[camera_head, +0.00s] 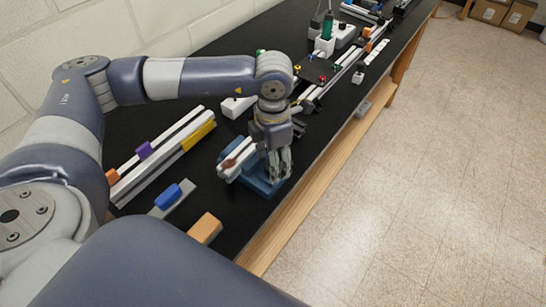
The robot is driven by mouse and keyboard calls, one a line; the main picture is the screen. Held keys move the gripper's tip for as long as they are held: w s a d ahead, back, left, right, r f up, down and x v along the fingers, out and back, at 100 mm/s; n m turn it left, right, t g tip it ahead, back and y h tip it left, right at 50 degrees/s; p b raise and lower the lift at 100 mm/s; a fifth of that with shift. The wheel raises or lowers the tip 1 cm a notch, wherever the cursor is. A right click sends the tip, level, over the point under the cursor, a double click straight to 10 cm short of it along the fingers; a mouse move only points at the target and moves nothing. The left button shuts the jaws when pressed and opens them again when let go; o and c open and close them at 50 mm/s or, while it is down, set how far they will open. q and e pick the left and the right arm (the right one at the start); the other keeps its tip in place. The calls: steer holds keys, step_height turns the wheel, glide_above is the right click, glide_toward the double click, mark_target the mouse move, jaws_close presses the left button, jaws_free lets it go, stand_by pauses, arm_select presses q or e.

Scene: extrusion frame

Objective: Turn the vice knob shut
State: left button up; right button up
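A blue vice (258,186) sits on the black bench near its right edge. A white extrusion piece (235,158) with a reddish-brown part on it lies at the vice's left side. My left gripper (279,172) points down over the right part of the vice, its fingers close to or touching it. I cannot tell whether the fingers are open or shut on something. The vice knob cannot be made out; the gripper may hide it. My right gripper is not in view.
White rails (160,156) with purple, yellow and orange parts lie to the left. A blue block on a grey strip (178,198) and a tan block (205,229) lie in front. A black plate with coloured knobs (316,69) and more rails stand farther back. The bench's wooden edge (300,205) runs close right.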

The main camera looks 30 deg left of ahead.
arm_select(q)
steer(key=shift+s+d+f, duration=0.1)
steer(key=shift+f, duration=0.3)
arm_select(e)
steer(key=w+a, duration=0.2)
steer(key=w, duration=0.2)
arm_select(q)
steer(key=shift+c, duration=0.6)
steer(key=c, duration=0.9)
steer(key=shift+c, duration=0.2)
steer(key=shift+f+b, duration=0.1)
steer(key=shift+b, duration=0.2)
steer(key=m+b, duration=0.2)
steer(key=shift+f+b, duration=0.15)
steer(key=shift+b, duration=0.25)
steer(key=shift+r+m+b, duration=0.2)
steer(key=shift+m+b, duration=0.2)
steer(key=shift+r, duration=0.1)
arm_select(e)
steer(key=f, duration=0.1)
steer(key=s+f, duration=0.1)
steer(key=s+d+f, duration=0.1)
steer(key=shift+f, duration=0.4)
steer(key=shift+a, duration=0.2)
